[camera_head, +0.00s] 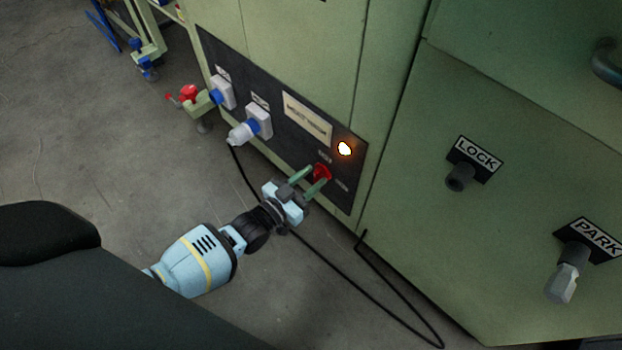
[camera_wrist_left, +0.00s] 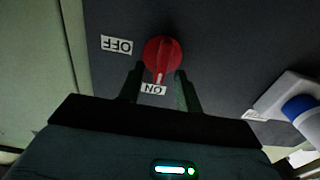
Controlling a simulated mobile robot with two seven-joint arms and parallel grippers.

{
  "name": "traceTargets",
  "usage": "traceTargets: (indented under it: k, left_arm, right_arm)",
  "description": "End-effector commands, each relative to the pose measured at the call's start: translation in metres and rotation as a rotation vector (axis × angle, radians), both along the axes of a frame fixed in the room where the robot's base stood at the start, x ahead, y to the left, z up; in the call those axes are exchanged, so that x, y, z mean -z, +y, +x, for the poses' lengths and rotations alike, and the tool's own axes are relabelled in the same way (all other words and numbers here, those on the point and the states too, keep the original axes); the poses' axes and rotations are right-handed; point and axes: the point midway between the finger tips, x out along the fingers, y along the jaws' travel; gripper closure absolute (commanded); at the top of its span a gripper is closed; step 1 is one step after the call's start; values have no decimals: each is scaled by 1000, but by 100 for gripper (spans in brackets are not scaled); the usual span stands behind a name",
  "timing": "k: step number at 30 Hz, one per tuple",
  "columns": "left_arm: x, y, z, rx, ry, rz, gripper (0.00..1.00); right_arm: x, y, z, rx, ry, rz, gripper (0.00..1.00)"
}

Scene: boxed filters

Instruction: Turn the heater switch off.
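The heater switch is a red rotary knob (camera_head: 322,172) on the dark panel (camera_head: 280,135) low on the green cabinet. It also shows in the left wrist view (camera_wrist_left: 162,55), where its white mark points to the ON label (camera_wrist_left: 154,89); the OFF label (camera_wrist_left: 117,45) is to its left. My left gripper (camera_head: 312,179) is in front of the knob. In the left wrist view its fingers (camera_wrist_left: 160,80) are apart, one on each side of the knob's lower part, with visible gaps. Whether the tips reach past the knob's face is unclear. My right gripper is not in view.
An indicator lamp (camera_head: 344,149) glows above the knob. Two sockets, one with a plug (camera_head: 243,132), sit left on the panel. A black cable (camera_head: 330,264) lies on the floor. LOCK (camera_head: 460,177) and PARK (camera_head: 568,272) handles stick out at the right.

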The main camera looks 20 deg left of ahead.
Motion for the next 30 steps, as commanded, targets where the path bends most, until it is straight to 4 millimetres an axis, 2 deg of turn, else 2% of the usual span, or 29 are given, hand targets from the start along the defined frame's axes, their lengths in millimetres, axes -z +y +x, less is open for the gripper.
traceTargets:
  k: [9, 17, 30]
  left_arm:
    - [0, -1, 2, 0, 0, 0, 67]
    - [0, -1, 2, 0, 0, 0, 100]
    - [0, -2, 1, 0, -21, 60, 100]
  right_arm:
    - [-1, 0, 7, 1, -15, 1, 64]
    - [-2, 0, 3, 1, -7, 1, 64]
    - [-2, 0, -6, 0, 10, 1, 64]
